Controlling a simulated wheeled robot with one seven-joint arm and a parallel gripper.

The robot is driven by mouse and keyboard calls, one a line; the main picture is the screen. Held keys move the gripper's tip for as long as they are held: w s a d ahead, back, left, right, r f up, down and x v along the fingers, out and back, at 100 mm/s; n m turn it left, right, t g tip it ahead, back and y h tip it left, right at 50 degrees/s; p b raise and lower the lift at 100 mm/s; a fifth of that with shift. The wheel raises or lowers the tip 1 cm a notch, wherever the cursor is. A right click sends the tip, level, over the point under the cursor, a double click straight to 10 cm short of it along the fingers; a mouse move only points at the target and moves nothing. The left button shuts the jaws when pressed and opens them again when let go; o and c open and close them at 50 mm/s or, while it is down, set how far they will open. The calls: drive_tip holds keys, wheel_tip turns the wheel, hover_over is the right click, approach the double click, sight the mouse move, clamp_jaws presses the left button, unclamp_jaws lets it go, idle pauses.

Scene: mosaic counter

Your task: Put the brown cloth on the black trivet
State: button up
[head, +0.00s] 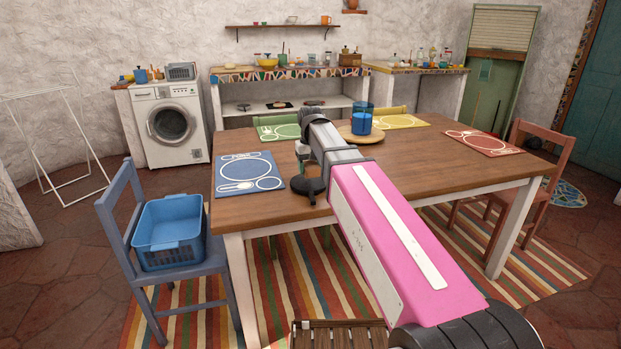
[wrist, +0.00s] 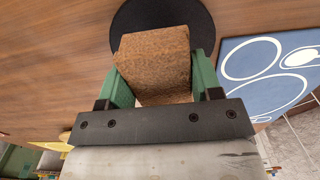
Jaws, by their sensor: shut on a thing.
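The brown cloth (wrist: 153,72) sits between the two green fingers of my gripper (wrist: 157,66) in the wrist view, and the fingers are shut on it. The black trivet (wrist: 185,14) is a dark round disc on the wooden table, partly hidden behind the cloth. The cloth overlaps the trivet in that view; I cannot tell whether they touch. In the head view the trivet (head: 297,186) lies beside the blue placemat, below the end of my arm. The cloth is not clear there.
The blue placemat (head: 246,172) lies left of the trivet. A wooden board (head: 352,134) with a blue cup (head: 361,121) stands behind my arm. Green, yellow and red placemats lie around the table (head: 430,165). A blue chair (head: 122,220) holding a blue basket (head: 170,232) stands at the left.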

sight(311, 184)
drive_tip(key=shift+f, duration=2)
drive_tip(key=shift+f, duration=0.1)
drive_tip(key=o, duration=1)
drive_tip(key=shift+c, duration=0.2)
wheel_tip(311, 184, up, 12)
drive_tip(key=shift+r, duration=0.1)
